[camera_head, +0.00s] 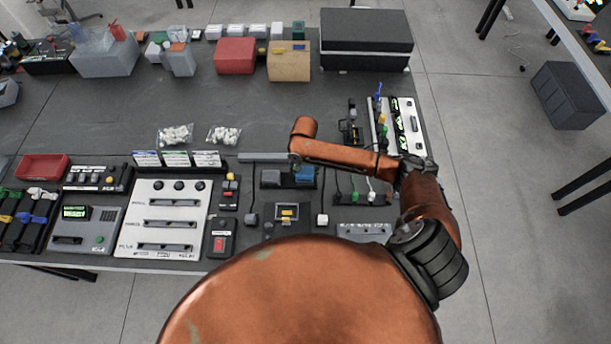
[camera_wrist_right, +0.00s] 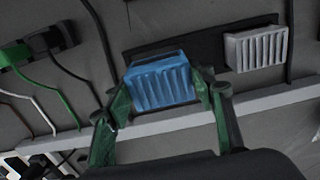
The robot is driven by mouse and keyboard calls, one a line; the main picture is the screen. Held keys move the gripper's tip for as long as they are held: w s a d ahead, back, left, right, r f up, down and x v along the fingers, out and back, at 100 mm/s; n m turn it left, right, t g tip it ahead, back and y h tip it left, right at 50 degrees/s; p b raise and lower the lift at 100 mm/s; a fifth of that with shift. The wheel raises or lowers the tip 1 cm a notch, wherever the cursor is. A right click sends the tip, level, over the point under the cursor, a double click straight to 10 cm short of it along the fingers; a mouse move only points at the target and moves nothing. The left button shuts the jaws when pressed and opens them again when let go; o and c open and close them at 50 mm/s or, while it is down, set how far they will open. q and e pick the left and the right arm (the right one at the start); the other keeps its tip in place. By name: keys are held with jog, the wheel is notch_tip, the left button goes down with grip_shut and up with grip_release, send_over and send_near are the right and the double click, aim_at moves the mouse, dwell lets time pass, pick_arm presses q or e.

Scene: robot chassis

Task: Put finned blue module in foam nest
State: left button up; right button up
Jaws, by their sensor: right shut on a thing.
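The finned blue module (camera_wrist_right: 160,82) is between the two green fingers of my right gripper (camera_wrist_right: 165,88), which is shut on it. It is in front of a dark strip, and I cannot tell whether it touches it. In the head view the blue module (camera_head: 304,175) shows just below my orange right arm, which hides most of the gripper. A grey finned module (camera_wrist_right: 252,48) is on the same strip, to the right in the wrist view. A black block with a yellow-framed recess (camera_head: 287,213) is nearer to me; I cannot tell whether it is the foam nest. My left gripper is not in view.
A light metal rail (camera_wrist_right: 210,117) runs below the strip in the wrist view. Cables with coloured plugs (camera_head: 357,196) are right of the module. A white panel with slots (camera_head: 165,210) is to the left. The table's middle (camera_head: 110,115) is mostly clear.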

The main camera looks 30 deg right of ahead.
aim_at(306, 176)
jog(key=shift+w+d+f, duration=0.1)
jog(key=shift+d+f, duration=0.05)
jog(key=shift+f, duration=0.8)
jog(key=shift+d+f, duration=0.15)
jog(key=shift+f, duration=0.75)
jog(key=shift+f, duration=0.15)
jog(key=o, duration=1.3)
notch_tip(306, 176, up, 12)
jog(key=shift+r, duration=0.15)
